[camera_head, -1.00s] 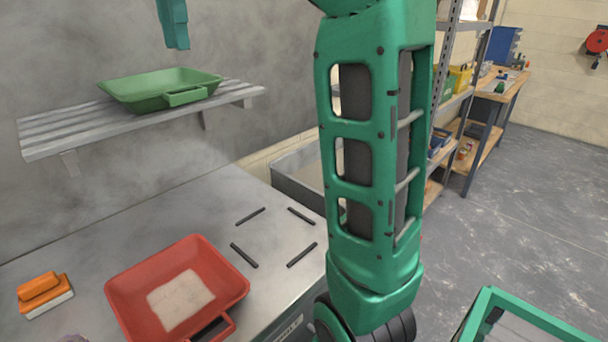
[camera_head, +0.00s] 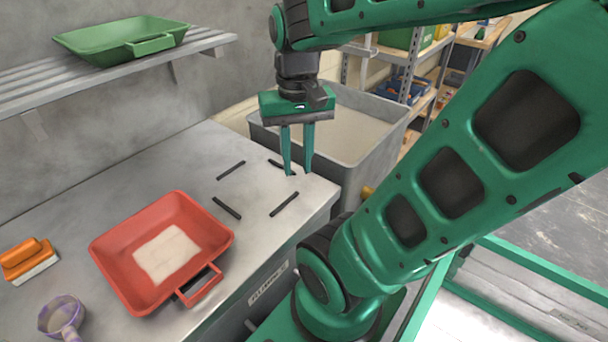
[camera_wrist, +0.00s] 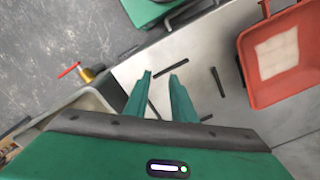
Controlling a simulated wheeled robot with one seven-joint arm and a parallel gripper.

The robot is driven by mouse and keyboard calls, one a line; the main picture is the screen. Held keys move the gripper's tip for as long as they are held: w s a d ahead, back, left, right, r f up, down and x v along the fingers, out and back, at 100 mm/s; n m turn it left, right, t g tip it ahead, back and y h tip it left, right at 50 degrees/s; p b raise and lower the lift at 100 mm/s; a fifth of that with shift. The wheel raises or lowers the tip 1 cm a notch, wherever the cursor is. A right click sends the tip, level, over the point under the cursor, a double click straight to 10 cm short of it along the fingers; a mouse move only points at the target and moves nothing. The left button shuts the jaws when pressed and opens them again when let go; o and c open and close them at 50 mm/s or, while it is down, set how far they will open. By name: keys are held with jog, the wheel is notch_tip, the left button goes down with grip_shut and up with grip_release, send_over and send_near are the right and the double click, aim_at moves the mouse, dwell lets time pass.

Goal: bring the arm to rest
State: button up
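My gripper (camera_head: 297,168) hangs with its fingers down over the right end of the grey worktop (camera_head: 150,185), near the dark corner marks. Its two teal fingers are apart with nothing between them. In the wrist view my gripper (camera_wrist: 161,78) also shows a gap between the fingers, with the worktop and dark marks beyond. A red tub (camera_head: 215,240) with a pale patch on its floor sits on the worktop left of the marks. A green tub (camera_head: 75,42) sits on the slatted wall shelf (camera_head: 215,40).
An orange-handled float (camera_head: 28,262) and a pale purple mug (camera_head: 62,318) stand at the worktop's left. A large grey bin (camera_head: 375,150) with pale contents stands beyond the worktop's right end. A metal rack (camera_head: 408,75) is behind it. The area between the corner marks is clear.

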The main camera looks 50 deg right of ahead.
jog(key=shift+n, duration=0.5)
jog(key=s+f, duration=0.3)
jog(key=shift+s+f, duration=0.1)
jog(key=shift+f, duration=0.1)
dwell(0.7)
